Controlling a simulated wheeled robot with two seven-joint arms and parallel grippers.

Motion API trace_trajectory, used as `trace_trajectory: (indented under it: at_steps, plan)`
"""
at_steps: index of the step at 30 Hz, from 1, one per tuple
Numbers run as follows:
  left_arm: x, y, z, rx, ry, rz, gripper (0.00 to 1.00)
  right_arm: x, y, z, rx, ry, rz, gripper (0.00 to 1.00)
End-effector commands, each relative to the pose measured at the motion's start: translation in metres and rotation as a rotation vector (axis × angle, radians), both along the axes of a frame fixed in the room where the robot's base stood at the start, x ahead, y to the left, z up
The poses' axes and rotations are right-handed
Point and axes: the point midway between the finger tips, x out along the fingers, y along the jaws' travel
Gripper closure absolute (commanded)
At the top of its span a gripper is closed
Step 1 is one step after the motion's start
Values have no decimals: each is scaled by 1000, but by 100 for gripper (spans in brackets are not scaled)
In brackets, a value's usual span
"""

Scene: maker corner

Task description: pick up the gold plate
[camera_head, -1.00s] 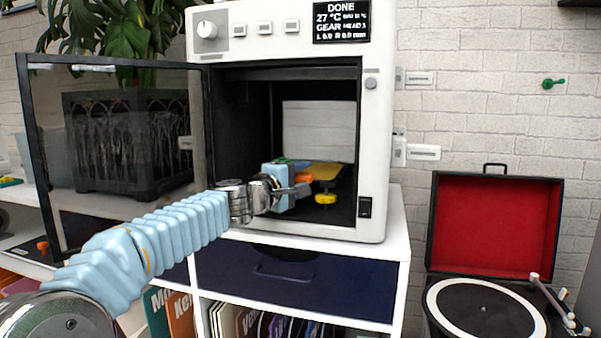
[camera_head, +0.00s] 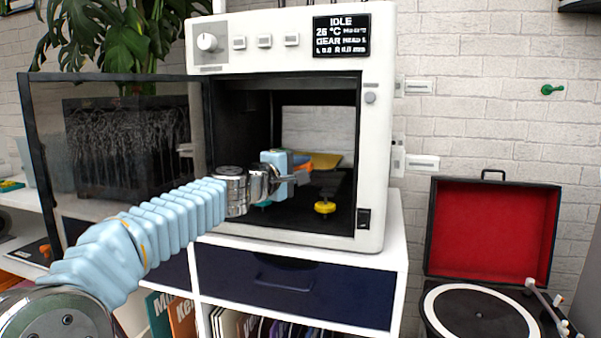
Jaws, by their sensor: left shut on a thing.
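The gold plate (camera_head: 322,160) is inside the open white printer, seen nearly edge-on, above the dark floor of the chamber. My left gripper (camera_head: 300,178) reaches in from the left and is shut on the plate; the grip itself is partly hidden by the gripper's blue body. An orange piece (camera_head: 303,166) shows at the plate's near left side, beside the gripper. My right gripper is not in view.
The white printer (camera_head: 374,140) has its glass door (camera_head: 40,160) swung open to the left. A yellow round piece (camera_head: 325,208) lies on the chamber floor. A red-lined record player (camera_head: 490,235) stands at right.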

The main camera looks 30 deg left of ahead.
Motion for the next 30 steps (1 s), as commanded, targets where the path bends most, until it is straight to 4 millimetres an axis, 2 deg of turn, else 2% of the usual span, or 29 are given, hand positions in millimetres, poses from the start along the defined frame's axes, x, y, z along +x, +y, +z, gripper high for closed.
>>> trace_trajectory:
  at_steps: [1, 3, 10, 11, 12, 18, 27, 30]
  plan:
    - [0, 0, 22, 1, -2, -1, 100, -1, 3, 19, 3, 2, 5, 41]
    - [0, -1, 37, 2, -2, -1, 100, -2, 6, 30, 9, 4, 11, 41]
    - [0, 0, 76, 1, -2, -1, 100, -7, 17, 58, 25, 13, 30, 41]
    - [-5, -1, 71, 1, -2, 0, 100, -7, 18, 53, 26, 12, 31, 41]
    - [-14, -3, 67, 1, -2, 0, 100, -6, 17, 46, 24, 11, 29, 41]
    - [-59, -14, 66, 2, -3, 0, 100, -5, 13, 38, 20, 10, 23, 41]
    - [-144, -34, 68, 3, -3, 3, 100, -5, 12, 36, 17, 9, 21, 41]
    - [-164, -39, 68, 2, -3, 2, 100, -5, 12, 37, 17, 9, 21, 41]
